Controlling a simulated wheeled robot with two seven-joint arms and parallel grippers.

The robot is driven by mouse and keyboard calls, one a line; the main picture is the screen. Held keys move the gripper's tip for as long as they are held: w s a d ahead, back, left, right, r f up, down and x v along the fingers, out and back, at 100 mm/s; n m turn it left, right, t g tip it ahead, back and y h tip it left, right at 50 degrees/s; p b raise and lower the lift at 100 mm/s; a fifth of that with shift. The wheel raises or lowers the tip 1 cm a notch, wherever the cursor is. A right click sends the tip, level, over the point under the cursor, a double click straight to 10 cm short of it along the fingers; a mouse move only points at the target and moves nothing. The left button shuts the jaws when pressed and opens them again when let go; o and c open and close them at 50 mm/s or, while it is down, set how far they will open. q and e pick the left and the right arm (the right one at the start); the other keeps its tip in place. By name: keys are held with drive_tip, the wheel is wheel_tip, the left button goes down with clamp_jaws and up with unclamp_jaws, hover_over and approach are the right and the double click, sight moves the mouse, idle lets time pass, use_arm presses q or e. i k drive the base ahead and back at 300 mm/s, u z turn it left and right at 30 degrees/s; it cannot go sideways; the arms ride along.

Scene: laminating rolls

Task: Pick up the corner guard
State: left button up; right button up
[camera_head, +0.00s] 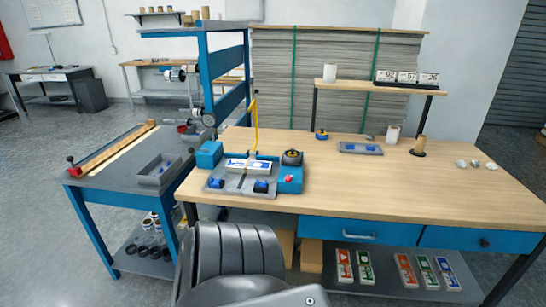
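I cannot tell for sure which thing is the corner guard. Small blue pieces sit on the grey and blue fixture on the wooden table, one at its front left (216,183) and one at its front right (261,186). A flat white piece with blue marks (248,165) lies between and behind them. More small blue pieces lie in a grey tray (346,149) further back. Neither of my grippers is in view. A dark rounded part and a grey link at the bottom centre look like my own body.
The wooden table (440,185) has wide free room at its right and front. A brown cone (419,146) and a white roll (393,134) stand at the back. A blue-framed side bench (88,187) with a grey bin (158,169) adjoins at left. A yellow arm (255,125) rises behind the fixture.

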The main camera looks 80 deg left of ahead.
sight(260, 184)
drive_tip(key=i, duration=1.1)
drive_tip(key=u, duration=1.5)
